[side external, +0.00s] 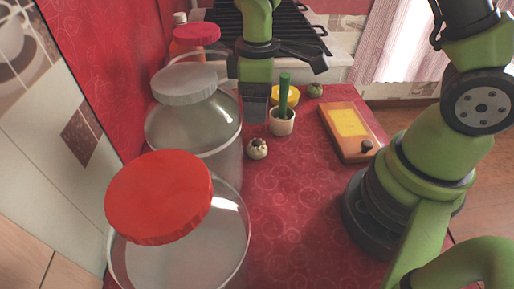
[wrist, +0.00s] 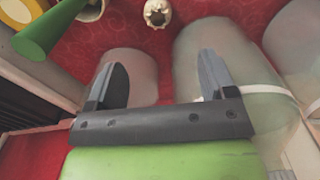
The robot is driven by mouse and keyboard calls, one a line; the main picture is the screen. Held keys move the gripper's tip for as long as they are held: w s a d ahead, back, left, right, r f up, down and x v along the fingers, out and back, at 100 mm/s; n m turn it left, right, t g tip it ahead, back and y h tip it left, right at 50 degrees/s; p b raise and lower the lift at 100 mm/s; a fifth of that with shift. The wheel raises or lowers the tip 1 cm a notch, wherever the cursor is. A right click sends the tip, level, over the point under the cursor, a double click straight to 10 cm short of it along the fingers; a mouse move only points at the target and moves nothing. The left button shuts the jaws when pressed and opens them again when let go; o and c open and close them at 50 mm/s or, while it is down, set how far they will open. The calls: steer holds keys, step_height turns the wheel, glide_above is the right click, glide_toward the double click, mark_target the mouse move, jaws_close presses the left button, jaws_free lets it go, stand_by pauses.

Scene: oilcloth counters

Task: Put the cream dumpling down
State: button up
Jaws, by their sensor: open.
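The cream dumpling (side external: 257,149) sits on the red oilcloth, a small round thing with a dark top. It also shows at the top edge of the wrist view (wrist: 157,13), beyond my fingertips and apart from them. My gripper (wrist: 162,78) is open, with nothing between its two fingers. In the side external view my gripper (side external: 256,88) hangs over the far part of the counter, behind the dumpling in the picture, and one grey finger points down.
A cream cup (side external: 282,123) holding a green stick (side external: 284,92) stands beside the dumpling. Behind are a yellow-topped thing (side external: 292,94) and a greenish dumpling (side external: 315,90). Large clear jars (side external: 178,215) line the left. A board with a yellow panel (side external: 347,122) lies right. The front counter is clear.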

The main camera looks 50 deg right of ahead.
glide_above(256, 144)
step_height(256, 144, down, 6)
steer(key=shift+s+f, duration=0.15)
steer(key=shift+f, duration=3)
steer(key=shift+c, duration=0.2)
steer(key=c, duration=0.6)
